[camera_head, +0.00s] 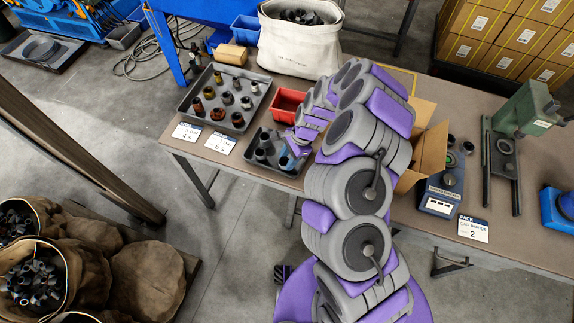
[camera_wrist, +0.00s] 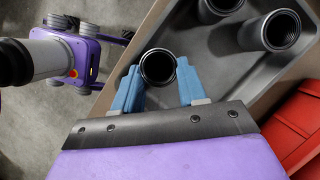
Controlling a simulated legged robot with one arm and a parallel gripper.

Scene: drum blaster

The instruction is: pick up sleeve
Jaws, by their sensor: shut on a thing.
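A dark round sleeve (camera_wrist: 157,63) sits between the two blue fingers of my gripper (camera_wrist: 157,78) in the wrist view, its open end toward the camera. My gripper is shut on it. The sleeve overlaps the near edge of a grey tray (camera_wrist: 218,84); I cannot tell whether it still touches the tray floor. Two more dark sleeves (camera_wrist: 280,30) stand upright in the tray beyond. In the head view, my gripper (camera_head: 286,162) is at the right side of this small tray (camera_head: 252,162), and my arm hides part of it. The held sleeve is not clear there.
A red bin (camera_head: 288,104) stands close behind the small tray; it also shows in the wrist view (camera_wrist: 302,140). A larger tray (camera_head: 190,108) of several fittings is left. An open cardboard box (camera_head: 430,150) and a blue device (camera_head: 440,192) are right of my arm.

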